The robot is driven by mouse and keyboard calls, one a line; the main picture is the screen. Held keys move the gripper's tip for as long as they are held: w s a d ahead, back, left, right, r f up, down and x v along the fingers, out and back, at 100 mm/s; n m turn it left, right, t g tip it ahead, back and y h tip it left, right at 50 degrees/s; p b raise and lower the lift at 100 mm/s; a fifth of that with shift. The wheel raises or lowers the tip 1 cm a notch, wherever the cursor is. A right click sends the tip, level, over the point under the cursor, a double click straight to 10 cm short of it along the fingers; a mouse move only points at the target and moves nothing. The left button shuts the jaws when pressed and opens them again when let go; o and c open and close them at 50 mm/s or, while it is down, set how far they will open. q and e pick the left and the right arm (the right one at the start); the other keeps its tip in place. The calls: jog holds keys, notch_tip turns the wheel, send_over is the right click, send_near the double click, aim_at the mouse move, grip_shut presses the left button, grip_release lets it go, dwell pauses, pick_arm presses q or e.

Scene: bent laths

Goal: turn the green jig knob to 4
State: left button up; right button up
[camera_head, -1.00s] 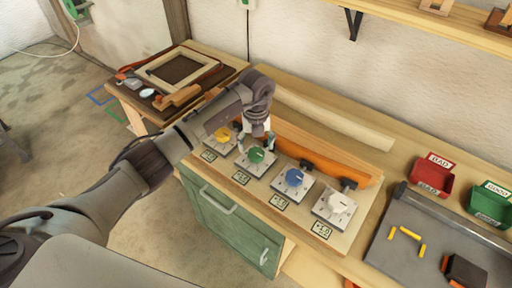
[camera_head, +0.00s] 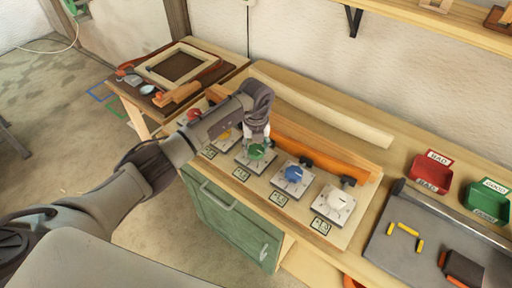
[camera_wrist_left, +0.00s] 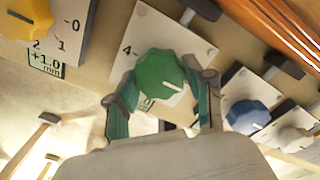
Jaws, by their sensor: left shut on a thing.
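The green jig knob (camera_head: 256,152) sits on a pale square plate in a row of coloured knobs on the bench. It also shows in the left wrist view (camera_wrist_left: 160,76), with a white pointer mark towards the lower right of that picture. A "4" is printed on its plate (camera_wrist_left: 128,48), to the left of the knob there. My left gripper (camera_head: 258,140) comes down from above, its two green-sided fingers shut on the green knob, one on each side. Part of the plate's scale is hidden behind the knob and fingers. My right gripper is out of view.
A yellow knob (camera_head: 222,134) and a red knob (camera_head: 194,115) stand to the left, a blue knob (camera_head: 293,174) and a white knob (camera_head: 337,201) to the right. An orange lath (camera_head: 320,153) runs close behind the row. Red (camera_head: 431,174) and green bins stand further right.

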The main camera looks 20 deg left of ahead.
pick_arm(q)
jog(key=shift+f+m+b, duration=0.2)
jog(key=shift+m+b, duration=2)
jog(key=shift+m, duration=0.1)
jog(key=m+b, duration=0.8)
jog(key=m, duration=0.2)
jog(key=shift+b, duration=0.4)
jog(key=m+b, duration=0.2)
jog(key=m, duration=0.1)
jog(key=shift+r+m+b, duration=0.1)
jog(key=shift+m+b, duration=0.2)
jog(key=shift+b, duration=0.05)
jog(key=m+b, duration=0.2)
jog(key=m, duration=0.1)
jog(key=shift+m, duration=0.3)
jog(key=m+b, duration=0.1)
jog(key=m, duration=0.3)
jog(key=shift+r+m+b, duration=0.1)
jog(key=shift+m+b, duration=0.2)
jog(key=shift+b, duration=0.1)
jog(key=m+b, duration=0.1)
jog(key=m, duration=0.3)
jog(key=shift+r+m+b, duration=0.1)
jog(key=shift+m+b, duration=0.3)
jog(key=shift+m, duration=2.4)
